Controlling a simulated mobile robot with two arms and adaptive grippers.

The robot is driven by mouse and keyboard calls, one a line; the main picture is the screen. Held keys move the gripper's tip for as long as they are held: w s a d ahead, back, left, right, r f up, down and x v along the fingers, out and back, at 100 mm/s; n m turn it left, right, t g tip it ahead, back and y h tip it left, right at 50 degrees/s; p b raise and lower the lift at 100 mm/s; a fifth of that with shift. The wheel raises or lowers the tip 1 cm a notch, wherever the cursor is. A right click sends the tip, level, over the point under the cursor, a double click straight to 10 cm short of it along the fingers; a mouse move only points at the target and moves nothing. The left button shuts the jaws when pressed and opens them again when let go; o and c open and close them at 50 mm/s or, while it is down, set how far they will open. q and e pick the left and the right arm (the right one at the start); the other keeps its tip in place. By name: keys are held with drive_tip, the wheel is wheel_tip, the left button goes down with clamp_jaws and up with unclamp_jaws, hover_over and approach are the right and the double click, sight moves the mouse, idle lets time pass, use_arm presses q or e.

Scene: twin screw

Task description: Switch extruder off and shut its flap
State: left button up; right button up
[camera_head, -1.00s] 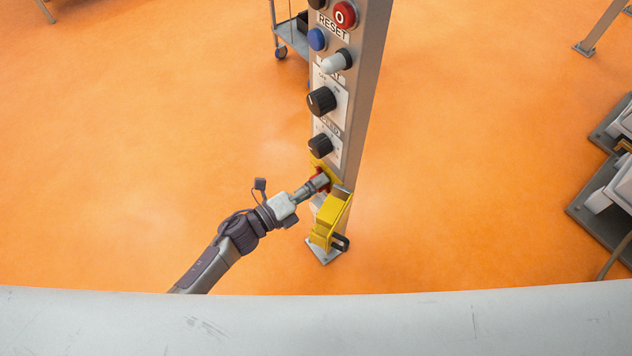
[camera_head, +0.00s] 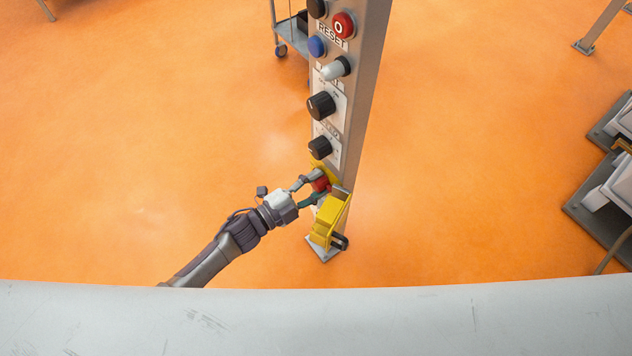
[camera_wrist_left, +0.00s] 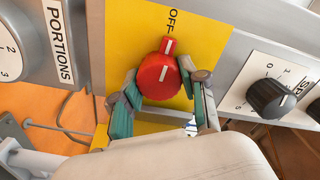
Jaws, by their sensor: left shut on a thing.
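The red rotary switch (camera_head: 320,184) sits on a yellow plate low on the grey control post. It fills the middle of the left wrist view (camera_wrist_left: 158,80), where its white pointer mark faces the label OFF. My left gripper (camera_head: 314,188) is shut on this red switch, with one finger on each side of it. The yellow flap (camera_head: 328,217) stands open, swung down and out in front of the post below the switch. A black part shows at its lower end. My right gripper is not in view.
Above the switch, the post carries black knobs (camera_head: 321,105), a white button, a blue button (camera_head: 317,46) and a red button (camera_head: 343,25). A pale rail or surface edge (camera_head: 320,320) crosses the front. Grey equipment (camera_head: 605,190) stands at the right.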

use_arm(q)
drive_tip(key=shift+n, duration=0.5)
drive_tip(key=o, duration=1.1)
drive_tip(key=shift+o, duration=0.2)
drive_tip(key=v, duration=1.2)
